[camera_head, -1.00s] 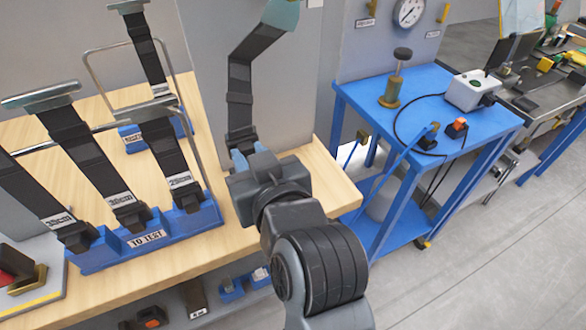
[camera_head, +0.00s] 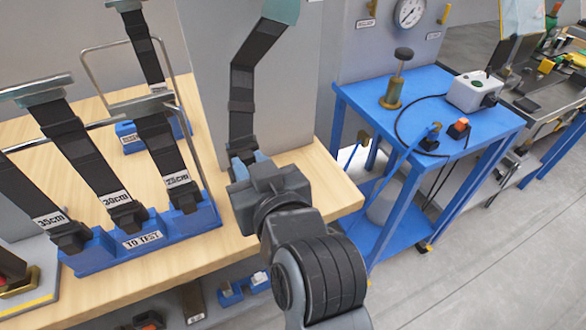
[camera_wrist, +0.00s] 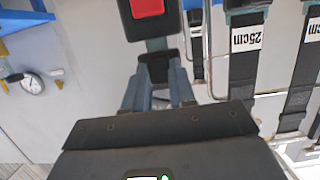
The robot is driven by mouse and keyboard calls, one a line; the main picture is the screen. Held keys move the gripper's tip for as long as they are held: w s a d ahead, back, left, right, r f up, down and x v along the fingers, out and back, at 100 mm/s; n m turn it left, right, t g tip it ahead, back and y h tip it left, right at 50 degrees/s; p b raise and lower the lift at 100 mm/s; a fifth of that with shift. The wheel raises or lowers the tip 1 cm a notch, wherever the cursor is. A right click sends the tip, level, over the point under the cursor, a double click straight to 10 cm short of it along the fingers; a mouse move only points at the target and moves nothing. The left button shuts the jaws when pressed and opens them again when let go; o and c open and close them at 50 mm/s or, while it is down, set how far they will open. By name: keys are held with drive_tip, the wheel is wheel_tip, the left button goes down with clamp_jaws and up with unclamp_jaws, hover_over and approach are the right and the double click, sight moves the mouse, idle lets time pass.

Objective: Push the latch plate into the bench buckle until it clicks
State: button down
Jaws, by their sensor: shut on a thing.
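My gripper (camera_head: 247,158) is shut on the lower end of a black strap (camera_head: 241,98), which hangs bent from a teal-grey end piece (camera_head: 281,10) at the top edge. In the wrist view, my gripper (camera_wrist: 156,92) has its two blue-grey fingers on either side of a black end piece (camera_wrist: 157,66). Just beyond it is a black buckle body with a red button (camera_wrist: 148,9), cut off by the top edge. The fingers hide part of the held piece. I cannot tell whether the latch plate is inside the buckle.
A blue TO TEST rack (camera_head: 85,262) holds several labelled black straps on the wooden bench (camera_head: 310,190). A thin metal frame (camera_head: 88,62) stands behind. A grey panel (camera_head: 205,85) is close by the hanging strap. A blue trolley (camera_head: 455,85) stands to the right.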

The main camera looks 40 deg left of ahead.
drive_tip(key=shift+f+b, duration=0.4)
drive_tip(key=shift+f, duration=0.25)
drive_tip(key=c, duration=0.8)
unclamp_jaws()
drive_tip(key=shift+c, duration=0.2)
drive_tip(key=shift+d, duration=0.1)
drive_tip(key=b+v, duration=0.1)
drive_tip(key=v, duration=0.6)
drive_tip(key=shift+d+r, duration=0.15)
drive_tip(key=shift+d, duration=0.15)
drive_tip(key=shift+s, duration=0.1)
